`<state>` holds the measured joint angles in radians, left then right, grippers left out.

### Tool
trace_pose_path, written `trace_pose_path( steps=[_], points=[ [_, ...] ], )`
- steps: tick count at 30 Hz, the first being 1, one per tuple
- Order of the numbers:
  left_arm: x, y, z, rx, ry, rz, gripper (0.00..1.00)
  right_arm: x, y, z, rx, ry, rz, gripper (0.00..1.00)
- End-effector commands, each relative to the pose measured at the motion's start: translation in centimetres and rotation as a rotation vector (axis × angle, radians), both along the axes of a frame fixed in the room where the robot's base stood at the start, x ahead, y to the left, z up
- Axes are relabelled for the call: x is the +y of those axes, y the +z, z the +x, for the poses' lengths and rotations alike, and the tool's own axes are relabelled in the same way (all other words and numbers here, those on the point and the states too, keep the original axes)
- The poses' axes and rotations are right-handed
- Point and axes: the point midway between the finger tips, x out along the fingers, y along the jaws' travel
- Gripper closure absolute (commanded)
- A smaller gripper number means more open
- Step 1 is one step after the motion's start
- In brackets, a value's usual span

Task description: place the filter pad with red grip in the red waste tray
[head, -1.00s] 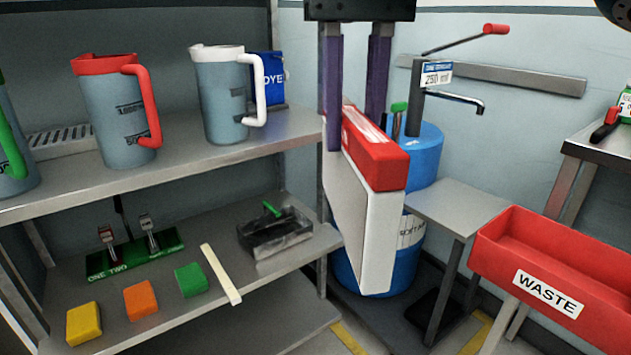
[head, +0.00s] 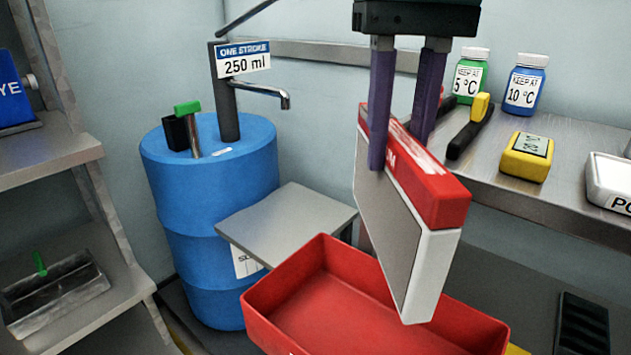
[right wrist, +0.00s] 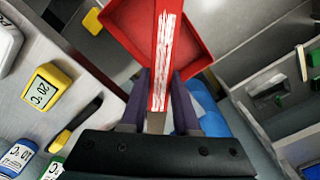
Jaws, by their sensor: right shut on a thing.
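The filter pad (head: 385,225) is a flat grey and white slab with a red grip (head: 432,180) along its top edge. My right gripper (head: 403,155) is shut on the red grip and holds the pad upright in the air. In the head view the pad hangs in front of the red waste tray (head: 285,300), its lower end overlapping the tray's right part. In the right wrist view the red grip (right wrist: 165,60) lies between the fingers, with the tray (right wrist: 125,22) beyond and below it. My left gripper is not in view.
A blue drum (head: 180,200) with a pump stands left of a small grey stand (head: 290,225). A metal shelf at right (head: 575,150) carries a green-labelled bottle (head: 467,75), a blue bottle (head: 525,85) and a yellow block (head: 527,157). Another shelf (head: 50,150) is at left.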

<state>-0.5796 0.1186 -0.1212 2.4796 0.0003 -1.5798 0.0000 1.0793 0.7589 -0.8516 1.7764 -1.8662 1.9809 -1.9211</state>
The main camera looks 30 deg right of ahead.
Motion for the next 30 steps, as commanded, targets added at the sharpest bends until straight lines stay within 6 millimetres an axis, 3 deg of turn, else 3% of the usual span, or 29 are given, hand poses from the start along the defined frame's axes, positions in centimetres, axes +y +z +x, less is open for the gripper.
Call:
trace_pose_path(
  steps=[5, 16, 26, 30],
  points=[
    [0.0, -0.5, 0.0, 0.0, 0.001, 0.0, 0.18, 0.0, -3.1, -0.2, 0.007, 0.0, 0.0, 1.0],
    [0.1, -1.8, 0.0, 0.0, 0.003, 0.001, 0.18, 0.0, -13.5, -0.2, 0.006, -0.001, 0.0, 1.0],
    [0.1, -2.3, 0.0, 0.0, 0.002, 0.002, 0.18, 0.0, -16.7, -0.1, 0.002, 0.0, 0.0, 1.0],
    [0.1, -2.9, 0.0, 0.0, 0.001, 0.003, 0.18, 0.0, -19.1, -0.1, 0.004, 0.0, 0.001, 1.0]
  ],
)
